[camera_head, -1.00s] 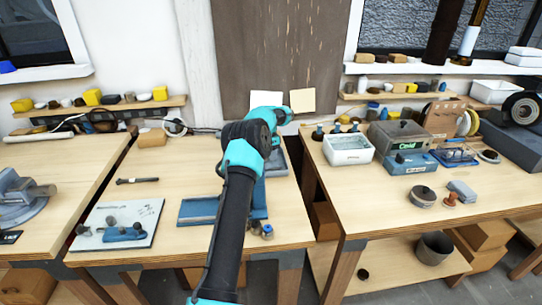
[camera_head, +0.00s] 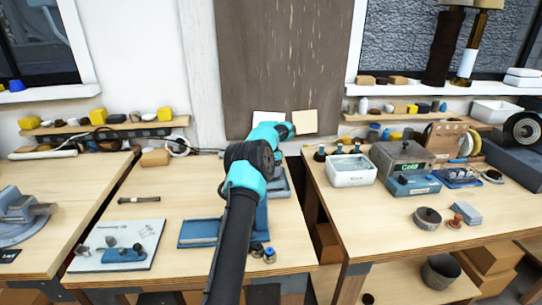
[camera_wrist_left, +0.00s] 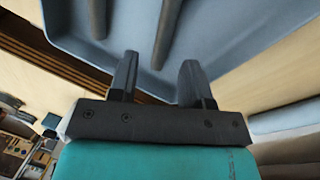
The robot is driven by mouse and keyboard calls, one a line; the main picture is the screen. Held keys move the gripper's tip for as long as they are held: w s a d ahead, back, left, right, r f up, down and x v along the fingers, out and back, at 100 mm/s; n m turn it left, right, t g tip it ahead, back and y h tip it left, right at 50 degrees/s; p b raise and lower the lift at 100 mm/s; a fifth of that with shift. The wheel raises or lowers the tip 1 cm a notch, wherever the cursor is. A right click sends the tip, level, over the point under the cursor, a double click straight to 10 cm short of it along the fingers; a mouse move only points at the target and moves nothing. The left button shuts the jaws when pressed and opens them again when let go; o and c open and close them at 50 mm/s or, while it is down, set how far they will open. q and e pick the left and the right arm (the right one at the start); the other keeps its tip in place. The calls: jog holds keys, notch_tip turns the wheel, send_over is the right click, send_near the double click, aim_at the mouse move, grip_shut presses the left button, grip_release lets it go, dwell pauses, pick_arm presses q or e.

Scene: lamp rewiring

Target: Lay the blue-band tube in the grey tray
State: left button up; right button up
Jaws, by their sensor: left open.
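The grey tray (camera_head: 279,184) lies on the middle bench, partly hidden behind my left arm. It also fills the top of the left wrist view (camera_wrist_left: 215,65), with its raised rim near my fingers. Two dark rod-like pieces, one at the left (camera_wrist_left: 97,15) and one at the right (camera_wrist_left: 167,30), show inside the tray; no blue band shows on either, and their far ends are cut off. My left gripper (camera_wrist_left: 159,62) is open at the tray's near rim, with nothing between its fingers. In the head view the arm hides its fingertips. I cannot identify the blue-band tube. My right gripper is out of view.
A blue tray or mat (camera_head: 200,232) lies left of my arm. A white board (camera_head: 90,255) and a thin dark piece (camera_head: 138,199) lie further left. Small round pieces (camera_head: 269,255) stand near the front edge. A gap separates the right bench, which holds a white bin (camera_head: 350,172).

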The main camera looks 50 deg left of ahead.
pick_arm(q)
notch_tip(320, 180, up, 9)
jog(key=a, duration=0.1)
jog(key=shift+w+a+r, duration=0.15)
jog(key=shift+a, duration=0.25)
dwell(0.6)
